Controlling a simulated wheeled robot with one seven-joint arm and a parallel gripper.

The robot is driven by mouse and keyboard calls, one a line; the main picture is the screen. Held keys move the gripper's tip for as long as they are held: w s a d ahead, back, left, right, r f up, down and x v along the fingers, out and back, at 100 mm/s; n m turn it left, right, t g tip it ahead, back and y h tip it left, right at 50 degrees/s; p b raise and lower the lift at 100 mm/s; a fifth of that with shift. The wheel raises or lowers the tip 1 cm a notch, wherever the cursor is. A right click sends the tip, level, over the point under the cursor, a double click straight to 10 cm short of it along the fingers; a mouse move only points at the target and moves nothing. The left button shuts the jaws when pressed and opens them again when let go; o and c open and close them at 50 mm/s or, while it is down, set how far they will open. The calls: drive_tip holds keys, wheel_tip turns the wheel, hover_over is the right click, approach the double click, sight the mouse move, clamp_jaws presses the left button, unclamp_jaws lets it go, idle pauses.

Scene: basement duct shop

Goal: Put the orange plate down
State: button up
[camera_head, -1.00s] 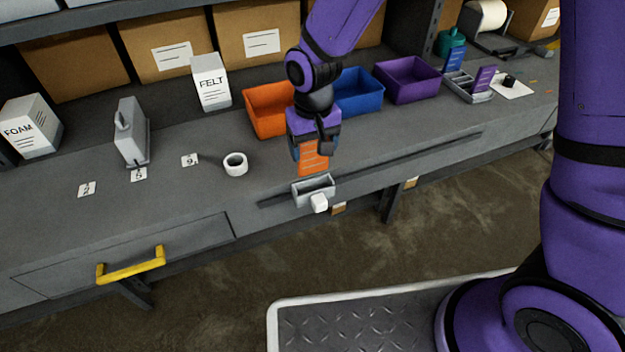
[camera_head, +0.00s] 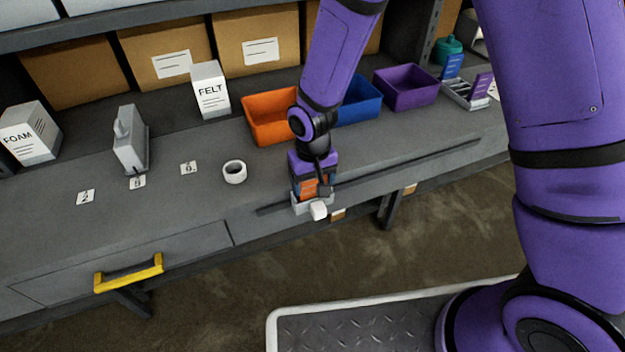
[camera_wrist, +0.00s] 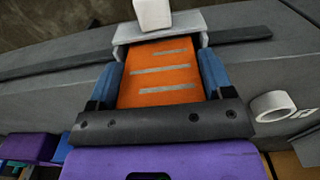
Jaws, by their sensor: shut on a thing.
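The orange plate (camera_head: 309,188) has pale lines on its face. It is held by my gripper (camera_head: 313,190), low over the bench's front edge. In the wrist view the orange plate (camera_wrist: 160,75) lies between the two blue fingers of my gripper (camera_wrist: 162,80), which are shut on it. The plate's far end meets a light grey holder (camera_wrist: 188,22) with a white block (camera_wrist: 152,13) on its front. In the head view the grey holder (camera_head: 300,208) is partly hidden by my gripper. I cannot tell how deep the plate sits in it.
An orange bin (camera_head: 270,118), a blue bin (camera_head: 360,100) and a purple bin (camera_head: 406,88) stand behind my gripper. A white tape roll (camera_head: 234,172) lies to the left. A dark rail (camera_head: 400,167) runs along the bench front.

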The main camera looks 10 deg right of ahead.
drive_tip(key=shift+f, duration=0.1)
drive_tip(key=o, duration=0.9)
